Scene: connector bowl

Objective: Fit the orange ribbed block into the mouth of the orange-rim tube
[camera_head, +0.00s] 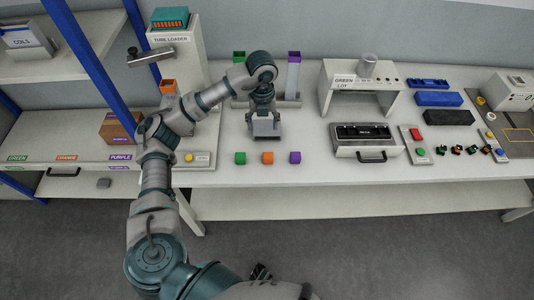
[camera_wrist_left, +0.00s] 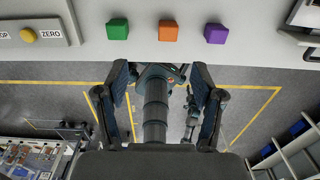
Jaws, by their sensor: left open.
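The orange ribbed block (camera_head: 267,158) sits near the table's front edge, between a green block (camera_head: 240,158) and a purple block (camera_head: 295,157). The orange block also shows at the top of the left wrist view (camera_wrist_left: 168,31). An orange-rim tube (camera_head: 168,87) stands upright by the tube loader, partly behind my left arm. My left gripper (camera_head: 264,130) points down above the table, behind the row of blocks in the head view. Its fingers (camera_wrist_left: 161,80) are apart and nothing is between them. A small dark part at the bottom of the head view may be my right gripper (camera_head: 262,272).
A green tube (camera_head: 238,58) and a purple-rim tube (camera_head: 293,75) stand in a rack behind my gripper. A white green-lot stand (camera_head: 361,76) and a black-topped unit (camera_head: 364,141) are to the right. A button box (camera_head: 196,159) is left of the blocks.

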